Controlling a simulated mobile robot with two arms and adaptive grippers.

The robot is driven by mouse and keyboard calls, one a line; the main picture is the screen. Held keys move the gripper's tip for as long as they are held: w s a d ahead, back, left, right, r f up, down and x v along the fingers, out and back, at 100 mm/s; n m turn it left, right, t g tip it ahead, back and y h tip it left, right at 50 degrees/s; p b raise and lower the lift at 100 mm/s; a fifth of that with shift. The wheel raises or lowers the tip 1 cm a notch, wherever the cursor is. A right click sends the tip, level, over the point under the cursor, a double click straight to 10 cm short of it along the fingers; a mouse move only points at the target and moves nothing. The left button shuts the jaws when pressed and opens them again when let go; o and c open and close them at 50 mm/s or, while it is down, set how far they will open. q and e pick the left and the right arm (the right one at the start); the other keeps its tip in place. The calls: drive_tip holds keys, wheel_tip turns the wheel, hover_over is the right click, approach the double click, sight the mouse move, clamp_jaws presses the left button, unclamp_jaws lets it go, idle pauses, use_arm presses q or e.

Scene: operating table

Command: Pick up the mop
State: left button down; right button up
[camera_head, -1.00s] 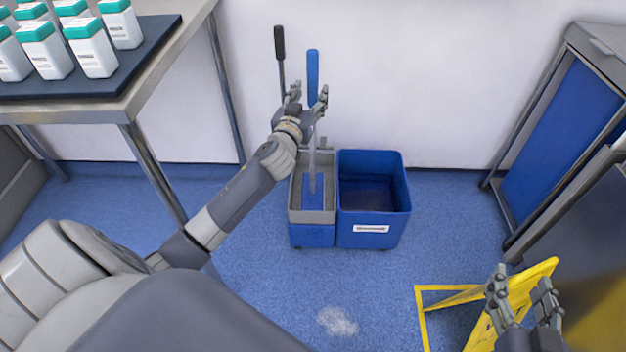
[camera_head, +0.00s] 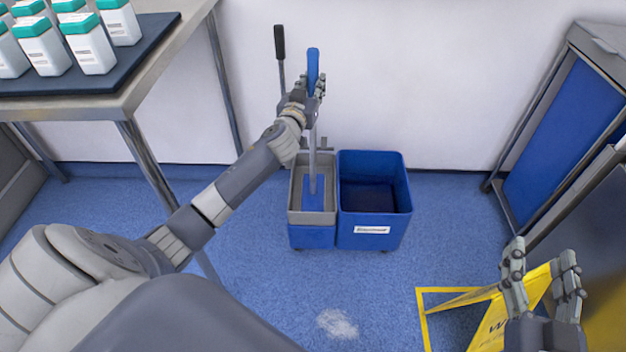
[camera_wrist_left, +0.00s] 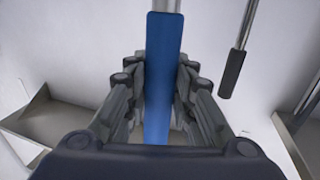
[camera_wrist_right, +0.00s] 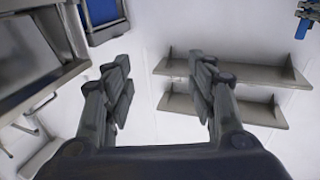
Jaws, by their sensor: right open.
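The mop (camera_head: 313,62) stands upright, its long handle topped by a blue grip and its blue foot (camera_head: 314,188) in the grey-topped left part of a bucket cart. My left gripper (camera_head: 313,90) is around the blue grip, its fingers against both sides. In the left wrist view the blue grip (camera_wrist_left: 163,75) runs between the fingers, which look closed on it. My right gripper (camera_head: 541,270) is open and empty at the lower right, over a yellow floor sign.
A blue bucket (camera_head: 373,225) sits right of the mop's compartment. A black-gripped handle (camera_head: 280,45) stands just left of the mop. A steel table (camera_head: 125,105) with white bottles is at left, a blue-sided cart (camera_head: 565,130) at right. The yellow sign (camera_head: 495,318) stands at lower right.

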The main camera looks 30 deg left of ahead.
use_arm(q)
drive_tip(key=shift+r, duration=0.1)
drive_tip(key=shift+r, duration=0.15)
